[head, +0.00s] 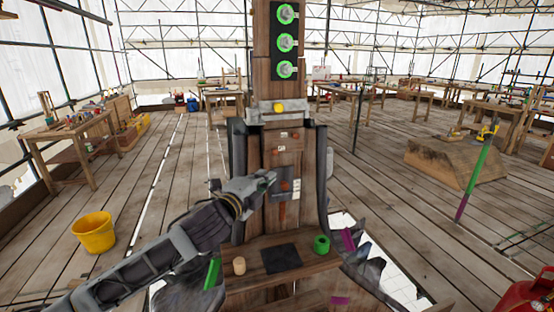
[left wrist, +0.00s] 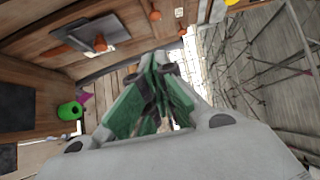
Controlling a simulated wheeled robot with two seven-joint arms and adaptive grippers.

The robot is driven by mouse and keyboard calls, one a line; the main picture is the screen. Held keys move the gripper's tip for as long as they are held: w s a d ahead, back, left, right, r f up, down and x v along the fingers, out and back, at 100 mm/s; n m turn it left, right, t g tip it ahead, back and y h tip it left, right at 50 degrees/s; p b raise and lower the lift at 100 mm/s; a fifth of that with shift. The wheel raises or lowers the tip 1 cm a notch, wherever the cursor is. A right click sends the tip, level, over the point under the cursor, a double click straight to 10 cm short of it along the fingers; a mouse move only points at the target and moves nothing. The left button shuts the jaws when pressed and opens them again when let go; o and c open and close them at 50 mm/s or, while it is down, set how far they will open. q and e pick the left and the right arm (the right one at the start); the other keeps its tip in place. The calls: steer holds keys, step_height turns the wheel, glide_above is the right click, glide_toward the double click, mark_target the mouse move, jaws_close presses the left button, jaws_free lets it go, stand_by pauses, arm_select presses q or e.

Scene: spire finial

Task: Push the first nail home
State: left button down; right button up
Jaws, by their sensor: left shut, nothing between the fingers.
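A wooden post (head: 263,60) rises in the middle of the head view. Several copper-orange nails show on its lower front face. One nail (head: 284,185) stands at a dark grey plate (head: 276,194), and another nail (head: 282,209) shows below it. In the left wrist view, a nail (left wrist: 100,42) stands out from the grey plate (left wrist: 86,32), and another nail (left wrist: 155,15) is further right. I cannot tell which is the first nail. My left gripper (head: 270,178) is shut and empty, just left of the plate's nail in the head view. Contact is unclear. My right gripper is not in view.
A yellow bucket (head: 93,232) stands on the plank floor at left. A timber block (head: 440,165) lies at right.

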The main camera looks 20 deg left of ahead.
mark_target(275, 152)
arm_select(q)
steer(key=shift+r, duration=0.2)
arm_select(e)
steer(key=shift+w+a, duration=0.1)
arm_select(q)
steer(key=shift+w, duration=0.1)
steer(key=w+p, duration=0.2)
steer(key=w, duration=1.1)
steer(key=shift+a, duration=0.15)
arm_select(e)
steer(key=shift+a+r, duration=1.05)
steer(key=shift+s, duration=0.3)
